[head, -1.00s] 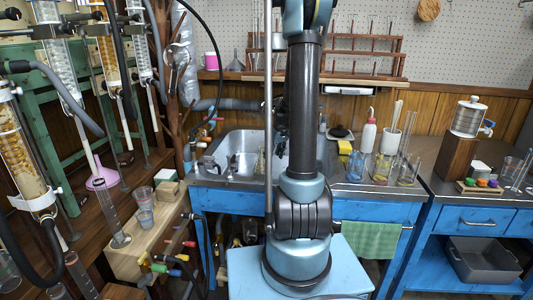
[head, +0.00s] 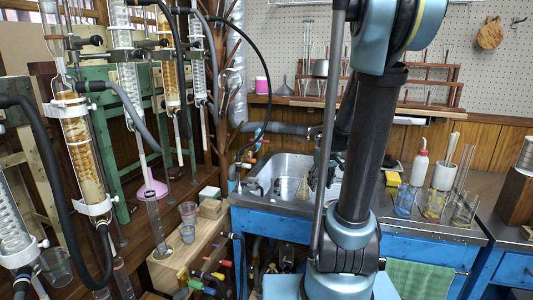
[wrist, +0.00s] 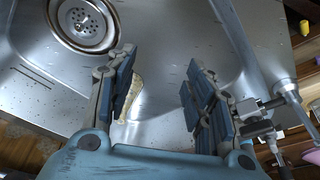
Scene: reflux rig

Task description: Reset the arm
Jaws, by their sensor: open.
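My arm (head: 365,150) stands upright in the head view, in front of the sink (head: 267,175). It hides most of my gripper there. In the wrist view my gripper (wrist: 160,75) is open, its two padded fingers apart with nothing held between them. The steel sink floor (wrist: 170,30) lies beyond the fingers, with the round drain (wrist: 84,24) at upper left. A pale yellowish glass piece (wrist: 131,95) shows partly behind the left finger. It may be the conical flask (head: 304,188) that shows in the sink in the head view.
Glass columns (head: 82,150) and hoses crowd the left side. A wooden block (head: 185,240) with cups and a cylinder stands left of the sink. A wash bottle (head: 420,165) and beakers (head: 403,200) stand right of it. A tube rack (head: 430,85) is behind.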

